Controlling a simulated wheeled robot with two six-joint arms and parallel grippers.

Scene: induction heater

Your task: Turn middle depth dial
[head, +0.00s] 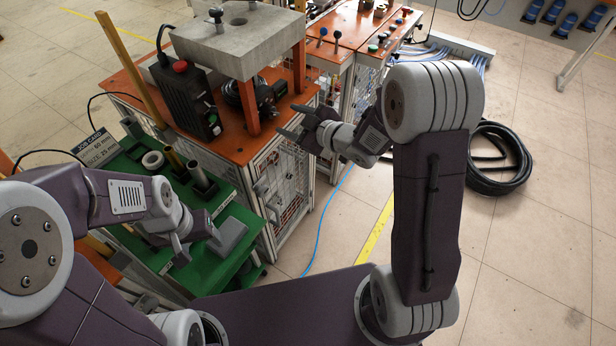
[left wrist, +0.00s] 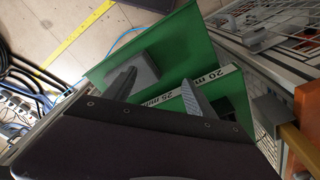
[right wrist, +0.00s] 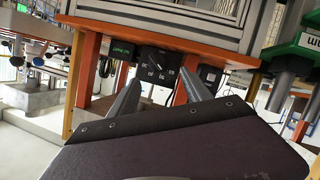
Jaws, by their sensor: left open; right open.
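A black dial box (right wrist: 160,62) with white number marks on its face shows in the right wrist view, between and beyond my right fingers. I cannot read its setting. It appears in the head view as a dark device (head: 270,97) under the grey block, at the orange bench's right edge. My right gripper (head: 290,122) is open and empty just right of it, fingers pointing at it; its fingers (right wrist: 160,90) seem apart from the dial. My left gripper (head: 182,250) is open and empty over the green cart; it also shows in the left wrist view (left wrist: 158,82).
A black control box (head: 183,95) with a red button stands on the orange bench (head: 215,150). Orange posts hold a grey block (head: 240,40) above. The green cart (head: 150,255) carries tubes, a ring and a grey block (head: 228,237).

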